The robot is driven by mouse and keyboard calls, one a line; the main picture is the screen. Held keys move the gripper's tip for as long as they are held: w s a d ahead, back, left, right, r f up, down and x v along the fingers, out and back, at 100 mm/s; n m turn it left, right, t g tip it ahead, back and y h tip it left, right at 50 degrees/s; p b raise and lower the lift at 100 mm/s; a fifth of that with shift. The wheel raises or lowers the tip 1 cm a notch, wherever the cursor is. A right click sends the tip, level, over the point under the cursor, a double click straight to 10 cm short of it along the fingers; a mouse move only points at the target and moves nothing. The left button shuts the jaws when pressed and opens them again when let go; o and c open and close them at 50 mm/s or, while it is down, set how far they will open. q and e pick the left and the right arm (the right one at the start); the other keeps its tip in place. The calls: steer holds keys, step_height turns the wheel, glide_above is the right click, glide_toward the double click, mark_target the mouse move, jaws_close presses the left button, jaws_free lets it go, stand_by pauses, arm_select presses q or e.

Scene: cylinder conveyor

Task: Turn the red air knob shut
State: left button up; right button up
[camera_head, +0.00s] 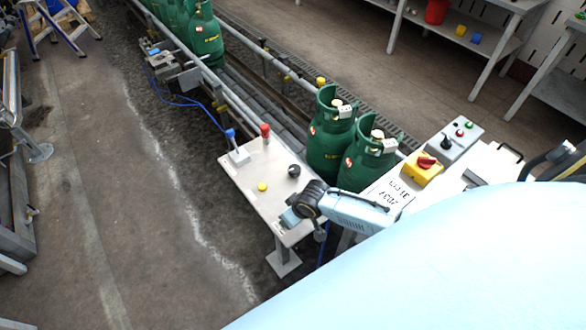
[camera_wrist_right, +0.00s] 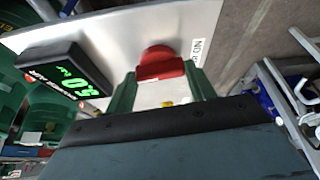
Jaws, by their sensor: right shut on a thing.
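In the right wrist view, the red air knob (camera_wrist_right: 160,64) sticks up from a grey metal plate (camera_wrist_right: 118,38). My right gripper (camera_wrist_right: 159,76) has one green finger on each side of the knob and is shut on it. In the head view, my right gripper (camera_head: 290,217) is at the near edge of a small grey table (camera_head: 240,178); there I cannot make out the knob it holds. My left gripper is not in view.
A black display (camera_wrist_right: 62,77) with lit green digits stands close left of the knob. A red-topped post (camera_head: 265,131), a blue lever (camera_head: 231,135), a yellow button (camera_head: 262,187) and a black part (camera_head: 294,171) are on the table. Green cylinders (camera_head: 328,140) stand behind.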

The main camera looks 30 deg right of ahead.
steer(key=shift+r+m+p, duration=0.1)
steer(key=shift+m+p, duration=0.3)
steer(key=shift+m, duration=0.2)
steer(key=shift+w, duration=0.1)
steer(key=o, duration=1)
steer(key=p+v, duration=0.1)
steer(key=v, duration=0.3)
steer(key=p+v, duration=0.1)
steer(key=v, duration=0.8)
steer(key=shift+s+a+r+p, duration=0.1)
steer(key=shift+s+a+p, duration=0.1)
steer(key=shift+a+p, duration=0.15)
